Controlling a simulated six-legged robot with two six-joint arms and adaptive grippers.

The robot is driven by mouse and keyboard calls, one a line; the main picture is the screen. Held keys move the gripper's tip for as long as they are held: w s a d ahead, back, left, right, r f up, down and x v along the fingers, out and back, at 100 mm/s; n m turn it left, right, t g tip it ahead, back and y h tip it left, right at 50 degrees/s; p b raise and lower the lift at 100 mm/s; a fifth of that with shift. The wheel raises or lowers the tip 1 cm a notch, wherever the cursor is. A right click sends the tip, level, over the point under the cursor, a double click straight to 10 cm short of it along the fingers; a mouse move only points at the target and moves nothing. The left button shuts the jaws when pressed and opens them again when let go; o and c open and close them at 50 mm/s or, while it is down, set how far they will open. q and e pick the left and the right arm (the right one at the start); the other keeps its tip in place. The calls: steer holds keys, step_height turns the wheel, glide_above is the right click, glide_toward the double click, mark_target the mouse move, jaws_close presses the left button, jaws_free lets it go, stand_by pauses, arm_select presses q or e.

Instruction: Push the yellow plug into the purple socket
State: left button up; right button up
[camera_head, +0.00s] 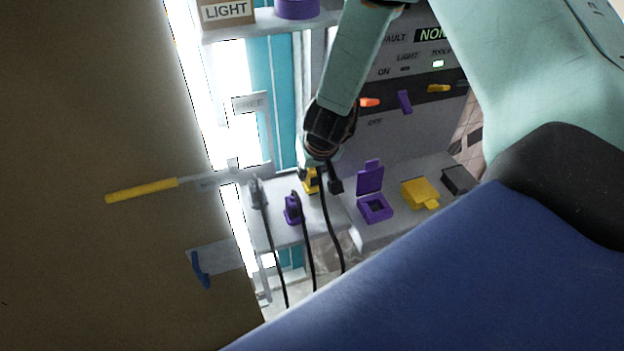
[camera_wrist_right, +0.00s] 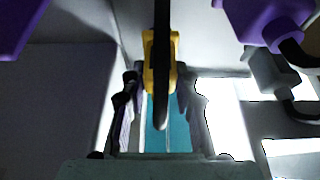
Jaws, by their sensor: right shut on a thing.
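The yellow plug (camera_head: 311,181) is in my right gripper (camera_head: 318,165), which is shut on it above the grey shelf in the head view. In the right wrist view the yellow plug (camera_wrist_right: 149,75) sits between the two fingers of my right gripper (camera_wrist_right: 160,95), with its black cable across it. The purple socket (camera_head: 375,209) is to the right of the plug, apart from it, with its purple lid standing up. A purple piece (camera_wrist_right: 15,25), possibly that lid, shows at the wrist view's upper left. My left gripper is not in view.
A purple plug (camera_head: 292,209) and a grey plug (camera_head: 256,193) with hanging black cables stand left of the yellow plug. A yellow socket (camera_head: 419,193) and a dark grey socket (camera_head: 456,180) lie right of the purple socket. A switch panel (camera_head: 400,130) rises behind. A brown panel (camera_head: 90,120) fills the left.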

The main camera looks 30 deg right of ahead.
steer(key=shift+r, duration=0.15)
step_height(320, 180, up, 8)
steer(key=p, duration=0.6)
steer(key=shift+r, duration=0.15)
steer(key=shift+w+r+p, duration=0.1)
steer(key=shift+r+p, duration=0.45)
steer(key=shift+r, duration=0.2)
steer(key=shift+f, duration=0.1)
